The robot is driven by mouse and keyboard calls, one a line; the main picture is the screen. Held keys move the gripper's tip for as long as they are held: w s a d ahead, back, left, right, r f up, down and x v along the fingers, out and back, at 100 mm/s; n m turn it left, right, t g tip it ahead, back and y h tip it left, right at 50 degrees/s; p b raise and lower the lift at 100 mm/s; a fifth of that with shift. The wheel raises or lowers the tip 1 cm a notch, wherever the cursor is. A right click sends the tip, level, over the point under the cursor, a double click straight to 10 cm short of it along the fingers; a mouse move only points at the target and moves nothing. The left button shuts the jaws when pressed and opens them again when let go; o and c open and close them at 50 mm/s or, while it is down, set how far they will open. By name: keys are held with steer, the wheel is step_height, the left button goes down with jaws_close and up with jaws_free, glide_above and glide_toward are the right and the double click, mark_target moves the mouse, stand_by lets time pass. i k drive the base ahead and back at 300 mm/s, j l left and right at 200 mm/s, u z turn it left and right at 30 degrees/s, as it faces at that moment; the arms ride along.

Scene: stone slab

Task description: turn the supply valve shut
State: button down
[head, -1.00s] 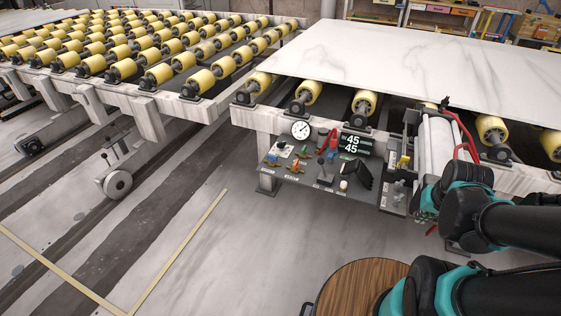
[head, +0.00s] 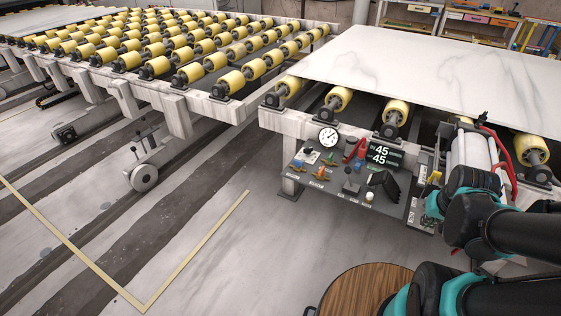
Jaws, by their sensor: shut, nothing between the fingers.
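A dark control panel (head: 336,197) hangs on the front of the roller table. At its left are a small blue-handled fitting (head: 300,164) and a small orange-handled fitting (head: 322,173). Both look like valves, but the labels are too small to read, so I cannot tell which is the supply valve or how far it is turned. A round gauge (head: 328,138) stands above them. My arm comes in from the right, with its wrist joints by the panel's right end.
A white stone slab (head: 420,75) lies on the yellow rollers. A display reading 45 (head: 385,155), a red-handled tool (head: 355,149) and a black lever (head: 351,186) crowd the panel. White rolls (head: 474,155) stand at its right. A round wooden top (head: 365,293) is in front.

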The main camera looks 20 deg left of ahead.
mark_target(297, 163)
steer(key=i+j+u, duration=0.2)
steer(key=u, duration=0.2)
steer(key=i+j+u, duration=0.25)
steer(key=u, duration=0.15)
steer(key=l+z, duration=0.15)
steer(key=z, duration=0.3)
steer(key=l+z, duration=0.15)
steer(key=z, duration=0.25)
steer(key=i+j, duration=0.05)
